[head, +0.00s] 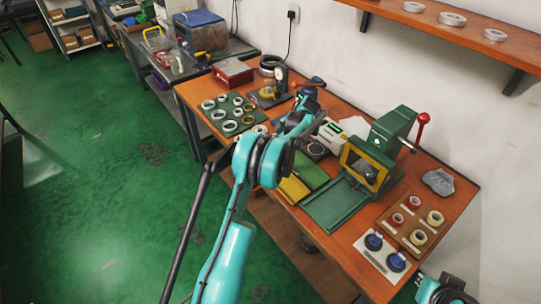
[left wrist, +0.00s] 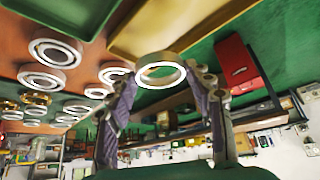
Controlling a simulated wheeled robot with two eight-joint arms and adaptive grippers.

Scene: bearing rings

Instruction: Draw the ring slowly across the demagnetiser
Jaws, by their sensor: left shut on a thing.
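My left gripper (left wrist: 160,82) is shut on a silver bearing ring (left wrist: 160,58), with one finger at each side of it in the left wrist view. In the head view my left arm reaches over the bench and its wrist hides the fingertips. A cream box with a green display (head: 327,136), which looks like the demagnetiser, sits just right of that wrist. I cannot tell the exact gap between ring and box. Part of my right arm's end (head: 446,292) shows at the bottom edge; its fingers are not clear.
A green mat with several rings (head: 222,126) lies left of my wrist. A green press (head: 393,130) with a red-knobbed lever stands to the right, behind a green tray (head: 335,207). A board of red and yellow rings (head: 417,238) lies at front right. A red box (head: 232,72) stands behind.

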